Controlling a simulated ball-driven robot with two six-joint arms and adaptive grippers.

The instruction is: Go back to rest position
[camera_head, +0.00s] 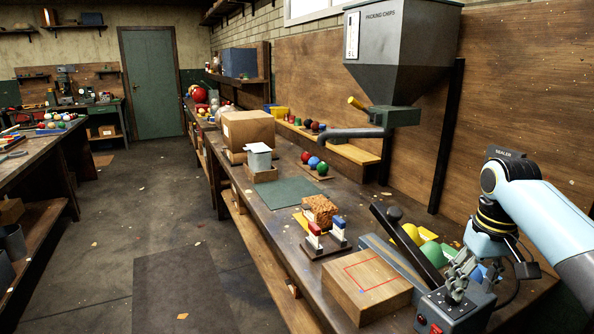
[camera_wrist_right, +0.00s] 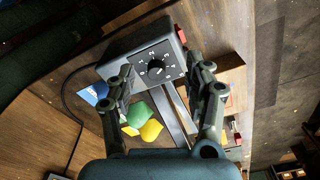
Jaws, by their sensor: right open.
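My right arm comes in from the right in the head view, and its gripper (camera_head: 472,274) hangs over the sealer box (camera_head: 455,312) at the near right of the bench. In the right wrist view the gripper (camera_wrist_right: 162,74) has its two fingers spread apart with nothing between them. Beyond the fingers is the grey box with a numbered dial (camera_wrist_right: 157,66). Whether the fingers touch the box I cannot tell. My left gripper does not show.
A wooden block with a red outline (camera_head: 368,284) stands left of the sealer. A hopper (camera_head: 398,45) hangs over the bench. A cardboard box (camera_head: 248,128) stands farther back.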

